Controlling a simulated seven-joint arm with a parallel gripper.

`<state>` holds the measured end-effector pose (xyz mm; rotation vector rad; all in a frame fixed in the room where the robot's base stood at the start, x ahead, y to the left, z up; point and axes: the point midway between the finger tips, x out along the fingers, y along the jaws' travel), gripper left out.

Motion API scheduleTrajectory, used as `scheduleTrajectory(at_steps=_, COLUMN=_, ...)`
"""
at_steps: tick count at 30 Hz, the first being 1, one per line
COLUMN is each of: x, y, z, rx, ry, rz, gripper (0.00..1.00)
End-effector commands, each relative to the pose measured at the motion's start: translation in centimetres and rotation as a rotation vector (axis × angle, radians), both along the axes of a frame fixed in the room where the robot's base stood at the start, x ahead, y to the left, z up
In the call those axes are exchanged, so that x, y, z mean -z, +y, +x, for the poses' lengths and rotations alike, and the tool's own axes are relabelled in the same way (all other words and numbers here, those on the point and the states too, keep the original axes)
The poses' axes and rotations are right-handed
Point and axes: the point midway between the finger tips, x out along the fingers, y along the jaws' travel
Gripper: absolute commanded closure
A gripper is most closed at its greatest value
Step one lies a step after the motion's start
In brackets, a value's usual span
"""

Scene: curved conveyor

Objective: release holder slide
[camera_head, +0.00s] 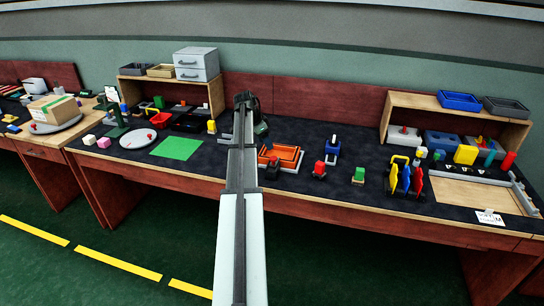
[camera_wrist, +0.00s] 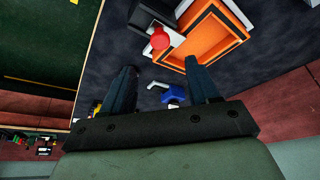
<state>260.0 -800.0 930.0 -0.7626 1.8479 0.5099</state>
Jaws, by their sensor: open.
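My gripper (camera_wrist: 158,75) is open in the wrist view, its two dark fingers apart with nothing held between them. An orange frame-like holder (camera_wrist: 236,27) lies ahead of the fingertips. Beside it is a dark and pale block with a round red knob (camera_wrist: 159,39); I cannot tell for sure which part is the slide. The fingers look apart from the knob. A small blue part (camera_wrist: 173,93) shows between the fingers, lower down.
Right of the holder stand a blue fixture (camera_head: 332,148), a red-topped piece (camera_head: 319,169) and a green block (camera_head: 358,174). Farther right are colored upright plates (camera_head: 405,178) and a wooden shelf (camera_head: 455,115). A green mat (camera_head: 176,147) lies left of my arm.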

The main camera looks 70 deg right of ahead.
Motion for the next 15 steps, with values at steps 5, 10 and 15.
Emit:
scheduleTrajectory(at_steps=5, x=3.1, y=-0.9, z=-0.9, rx=-0.001, ry=0.000, rz=0.002, gripper=0.40)
scheduleTrajectory(at_steps=10, x=5.7, y=-1.7, z=-1.6, rx=-0.001, ry=0.000, rz=0.002, gripper=0.40)
scheduleTrajectory(at_steps=15, x=7.5, y=-2.2, z=-2.2, rx=-0.002, ry=0.000, rz=0.001, gripper=0.40)
